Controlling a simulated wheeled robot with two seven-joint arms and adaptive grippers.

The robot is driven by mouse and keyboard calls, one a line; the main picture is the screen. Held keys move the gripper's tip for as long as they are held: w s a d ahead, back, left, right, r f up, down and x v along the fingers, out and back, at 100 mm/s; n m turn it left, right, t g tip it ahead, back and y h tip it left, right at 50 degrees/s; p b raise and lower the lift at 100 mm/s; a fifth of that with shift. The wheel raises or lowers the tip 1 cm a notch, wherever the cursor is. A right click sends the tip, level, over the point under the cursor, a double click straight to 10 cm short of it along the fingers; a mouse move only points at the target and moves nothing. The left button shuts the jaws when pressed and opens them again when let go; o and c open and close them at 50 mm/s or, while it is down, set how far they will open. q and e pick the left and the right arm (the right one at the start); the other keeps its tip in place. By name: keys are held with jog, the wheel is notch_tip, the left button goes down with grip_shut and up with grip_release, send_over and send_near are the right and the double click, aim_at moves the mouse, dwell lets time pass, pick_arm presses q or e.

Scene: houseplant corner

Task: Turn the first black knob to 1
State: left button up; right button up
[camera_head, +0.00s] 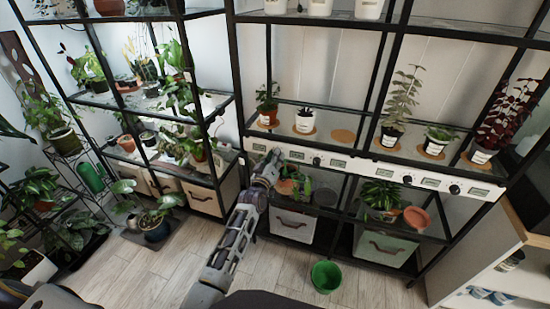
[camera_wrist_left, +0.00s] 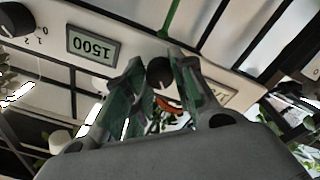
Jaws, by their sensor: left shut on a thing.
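A white control strip (camera_head: 340,164) runs along the front of the right-hand shelf, with black knobs and small displays. My left gripper (camera_head: 273,157) is at the strip's left end and hides the first knob in the head view. In the left wrist view the first black knob (camera_wrist_left: 160,72) sits between the fingertips of my left gripper (camera_wrist_left: 161,78), which is shut on it. The knob's pointer and numbers cannot be made out. A second knob (camera_head: 316,161) is to the right, clear of the gripper. My right gripper is out of view.
Potted plants stand on the shelf above the strip, including a small one (camera_head: 305,121). Below are more plants and fabric bins (camera_head: 292,226). A green bucket (camera_head: 326,277) stands on the floor. A plant shelf (camera_head: 205,190) is to the left.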

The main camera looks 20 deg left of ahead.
pick_arm(q)
jog(key=o, duration=1)
jog(key=shift+o, duration=0.3)
jog(key=shift+s, duration=0.15)
jog(key=s, duration=1.1)
jog(key=shift+s+a+f, duration=0.25)
jog(key=shift+s+f, duration=0.1)
jog(key=shift+f, duration=0.05)
